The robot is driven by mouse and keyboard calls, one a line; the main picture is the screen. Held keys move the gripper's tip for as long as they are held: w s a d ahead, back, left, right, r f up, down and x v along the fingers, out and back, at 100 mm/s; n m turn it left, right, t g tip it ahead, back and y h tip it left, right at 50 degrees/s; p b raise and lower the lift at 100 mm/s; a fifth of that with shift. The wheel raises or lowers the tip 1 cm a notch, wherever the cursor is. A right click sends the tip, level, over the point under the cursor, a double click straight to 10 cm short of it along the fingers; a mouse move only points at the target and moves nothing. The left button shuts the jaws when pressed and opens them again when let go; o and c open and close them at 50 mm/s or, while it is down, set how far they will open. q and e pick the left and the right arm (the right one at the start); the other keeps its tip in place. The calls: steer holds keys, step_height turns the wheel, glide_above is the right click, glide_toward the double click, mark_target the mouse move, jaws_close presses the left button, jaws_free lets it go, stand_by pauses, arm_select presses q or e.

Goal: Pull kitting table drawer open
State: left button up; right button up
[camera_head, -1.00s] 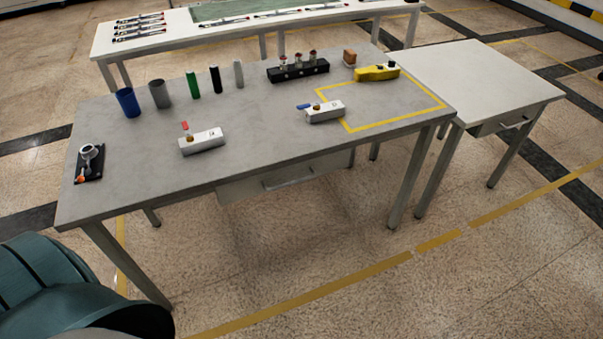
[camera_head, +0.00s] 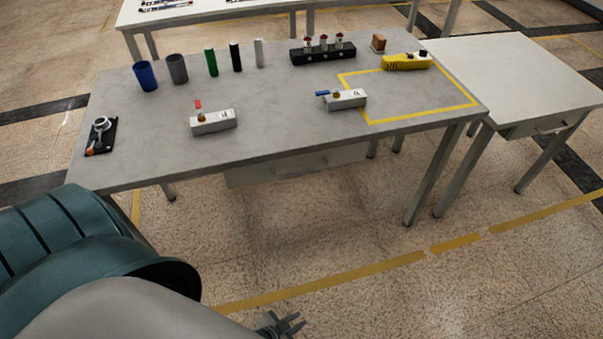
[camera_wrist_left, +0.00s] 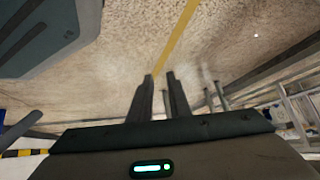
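A grey table (camera_head: 270,110) stands ahead with a shut drawer (camera_head: 295,165) under its front edge. A smaller white table (camera_head: 510,75) at the right also has a shut drawer (camera_head: 540,126) with a handle. I cannot tell which one is the kitting table. My left gripper (camera_head: 296,322) is low at the bottom of the head view, over the floor in front of the grey table and apart from both drawers. In the left wrist view its two fingers (camera_wrist_left: 160,74) stand apart with nothing between them. My right gripper is not in view.
The grey table holds cups, cylinders, two valve blocks (camera_head: 213,121), a black rack (camera_head: 322,52) and a yellow tool (camera_head: 406,62). Table legs (camera_head: 432,180) stand at the right. The floor in front is clear, with a yellow line (camera_head: 340,278).

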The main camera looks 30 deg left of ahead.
arm_select(q)
steer(key=w+a+r+m+t+b, duration=0.45)
steer(key=w+a+r, duration=0.2)
steer(key=a, duration=0.35)
steer(key=w+a+r+m+t+b, duration=0.35)
steer(key=w+a+r+m, duration=0.2)
steer(key=a+r, duration=0.35)
steer(key=a+r+m+t+h+b, duration=0.2)
steer(key=a+r+m+h+b, duration=0.2)
steer(key=r+m, duration=1.1)
step_height(320, 180, up, 2)
steer(key=shift+r+t+h+b, duration=0.2)
steer(key=shift+t+h+b, duration=0.1)
steer(key=shift+h+b, duration=0.55)
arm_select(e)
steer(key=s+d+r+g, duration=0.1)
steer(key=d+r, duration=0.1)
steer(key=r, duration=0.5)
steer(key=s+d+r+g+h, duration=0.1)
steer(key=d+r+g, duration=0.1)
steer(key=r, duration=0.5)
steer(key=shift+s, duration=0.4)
